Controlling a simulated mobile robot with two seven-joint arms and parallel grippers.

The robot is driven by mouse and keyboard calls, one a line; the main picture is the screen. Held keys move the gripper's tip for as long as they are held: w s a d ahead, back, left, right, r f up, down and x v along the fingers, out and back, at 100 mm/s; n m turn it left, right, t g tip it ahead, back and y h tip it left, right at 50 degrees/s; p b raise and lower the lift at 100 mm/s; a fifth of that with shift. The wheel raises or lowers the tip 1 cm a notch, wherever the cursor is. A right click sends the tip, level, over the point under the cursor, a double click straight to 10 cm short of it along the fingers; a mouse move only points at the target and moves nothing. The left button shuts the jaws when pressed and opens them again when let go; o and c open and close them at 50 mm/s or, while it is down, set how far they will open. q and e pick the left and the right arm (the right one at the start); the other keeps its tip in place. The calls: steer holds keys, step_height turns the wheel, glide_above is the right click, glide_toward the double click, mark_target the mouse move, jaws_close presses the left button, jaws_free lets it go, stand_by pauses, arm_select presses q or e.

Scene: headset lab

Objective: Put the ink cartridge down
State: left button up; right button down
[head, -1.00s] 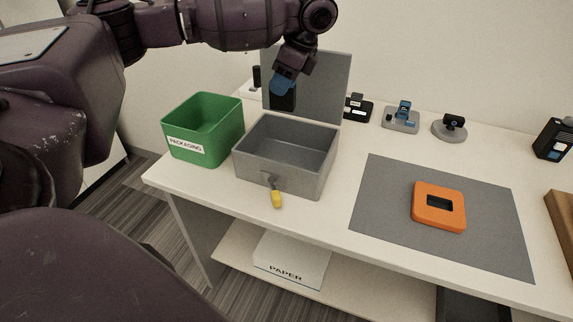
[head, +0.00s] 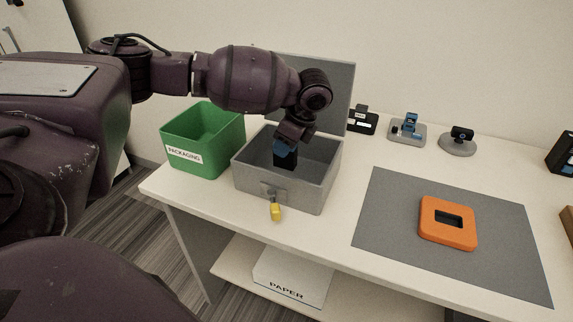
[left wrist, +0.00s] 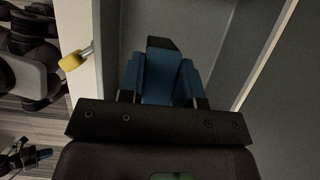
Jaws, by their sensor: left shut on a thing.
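My left gripper (head: 286,149) reaches down into the open grey metal box (head: 312,197), which stands on the table. It is shut on the ink cartridge (head: 285,160), a dark block that shows below the blue fingers inside the box. In the left wrist view the left gripper (left wrist: 162,75) holds the cartridge (left wrist: 160,44), with its dark end between the blue fingers. The grey box floor shows around it. I cannot tell whether the cartridge touches the floor.
A green packaging bin (head: 207,157) stands left of the box. A grey mat (head: 391,239) with an orange frame (head: 447,234) lies to the right. Small devices (head: 408,128) stand behind.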

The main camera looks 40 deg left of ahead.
mark_target(285, 164)
arm_select(q)
steer(key=shift+f, duration=0.35)
step_height(285, 164, down, 5)
steer(key=shift+f+b, duration=0.2)
steer(key=shift+b, duration=0.45)
steer(key=shift+r, duration=0.1)
steer(key=o, duration=0.9)
steer(key=shift+o, duration=0.2)
